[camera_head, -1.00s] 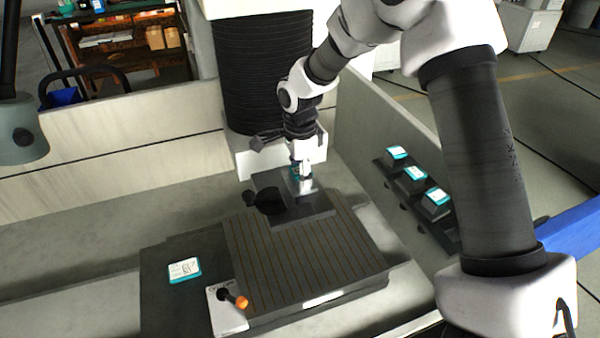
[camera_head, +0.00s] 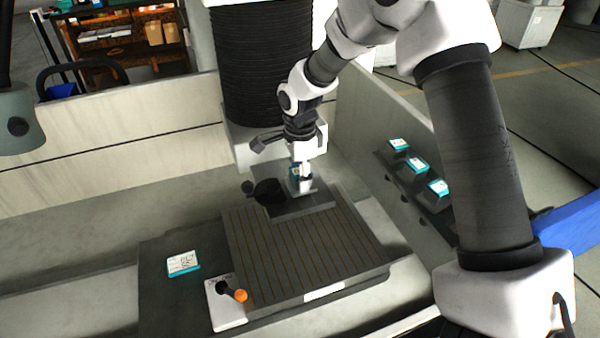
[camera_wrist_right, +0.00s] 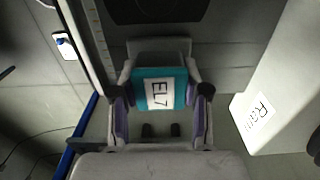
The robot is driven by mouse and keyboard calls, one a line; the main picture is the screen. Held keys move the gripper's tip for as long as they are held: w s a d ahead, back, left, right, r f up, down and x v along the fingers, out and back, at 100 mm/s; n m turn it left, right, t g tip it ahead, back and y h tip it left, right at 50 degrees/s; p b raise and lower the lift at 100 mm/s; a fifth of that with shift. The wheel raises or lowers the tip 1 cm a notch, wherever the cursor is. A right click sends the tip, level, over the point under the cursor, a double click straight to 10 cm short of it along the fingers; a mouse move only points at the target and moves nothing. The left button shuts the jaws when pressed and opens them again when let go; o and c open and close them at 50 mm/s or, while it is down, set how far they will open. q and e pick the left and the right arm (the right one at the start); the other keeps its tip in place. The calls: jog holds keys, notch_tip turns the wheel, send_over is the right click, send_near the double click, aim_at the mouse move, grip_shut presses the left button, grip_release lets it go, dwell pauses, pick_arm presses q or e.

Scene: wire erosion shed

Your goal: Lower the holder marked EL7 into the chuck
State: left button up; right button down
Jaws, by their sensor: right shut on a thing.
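My right gripper (camera_head: 299,170) is shut on the teal-topped holder with the white EL7 label (camera_wrist_right: 158,93). In the wrist view its fingers (camera_wrist_right: 160,108) grip the holder from both sides. In the head view the holder's pale grey lower body (camera_head: 301,186) is over a dark block (camera_head: 308,204) at the back of the grooved table. A round black part with a knob (camera_head: 249,187) is just left of it. I take this area to be the chuck. Whether the holder touches it cannot be told. My left gripper is out of view.
Several teal-topped holders stand in a rack (camera_head: 418,178) at the right wall. The grooved table (camera_head: 300,250) is bare in front. A teal-edged label (camera_head: 183,264) and an orange-knobbed lever (camera_head: 240,296) are at front left. The machine's black bellows column (camera_head: 265,75) stands close behind my gripper.

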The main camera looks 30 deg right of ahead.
dwell(0.4)
jog(key=shift+f, duration=0.45)
jog(key=shift+c, duration=2.4)
grip_release()
jog(key=shift+r, duration=0.1)
